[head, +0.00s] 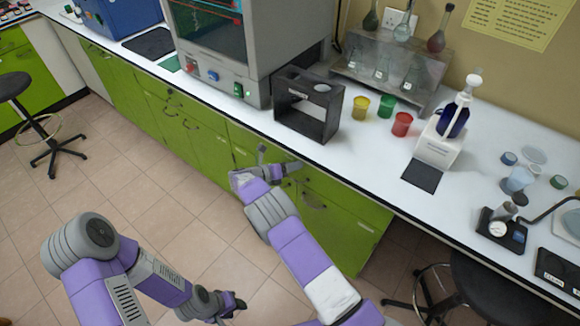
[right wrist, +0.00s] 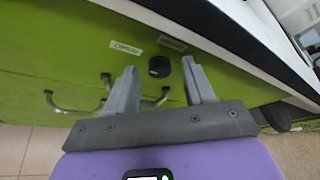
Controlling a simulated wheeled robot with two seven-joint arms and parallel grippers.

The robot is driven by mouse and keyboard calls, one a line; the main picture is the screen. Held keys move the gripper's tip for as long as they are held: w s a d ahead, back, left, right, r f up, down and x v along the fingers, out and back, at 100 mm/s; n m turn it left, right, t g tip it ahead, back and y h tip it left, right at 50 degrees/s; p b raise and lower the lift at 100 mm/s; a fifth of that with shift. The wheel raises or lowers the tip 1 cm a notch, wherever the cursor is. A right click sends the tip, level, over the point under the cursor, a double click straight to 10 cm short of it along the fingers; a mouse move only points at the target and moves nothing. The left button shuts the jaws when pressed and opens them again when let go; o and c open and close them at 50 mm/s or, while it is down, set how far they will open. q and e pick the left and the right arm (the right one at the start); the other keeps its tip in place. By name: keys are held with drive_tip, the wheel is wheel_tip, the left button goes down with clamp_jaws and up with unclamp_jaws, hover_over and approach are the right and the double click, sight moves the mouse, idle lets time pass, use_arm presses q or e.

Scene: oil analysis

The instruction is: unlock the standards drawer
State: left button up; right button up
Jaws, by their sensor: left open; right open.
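The green drawer fronts (right wrist: 60,45) under the counter fill much of the right wrist view. A black round knob, which looks like a lock (right wrist: 159,66), sits on the green front near the counter's underside. My right gripper (right wrist: 158,72) is open, with its fingers on either side of the knob in the picture; I cannot tell whether they touch it. In the head view my right gripper (head: 279,160) is at the cabinet front below the counter edge, and hides the knob. My left gripper (head: 236,303) is low over the floor, away from the cabinets, and holds nothing visible.
A small label (right wrist: 126,48) is beside the knob, its text hard to read; another is partly hidden. A curved metal handle (right wrist: 75,104) sticks out below. The white counter (head: 370,165) overhangs the fronts. A black stool (head: 485,290) stands at the right.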

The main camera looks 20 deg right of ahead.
drive_tip(key=shift+a, duration=0.15)
drive_tip(key=p+v, duration=0.1)
drive_tip(key=v, duration=0.6)
drive_tip(key=shift+s+a, duration=0.1)
drive_tip(key=shift+s, duration=0.05)
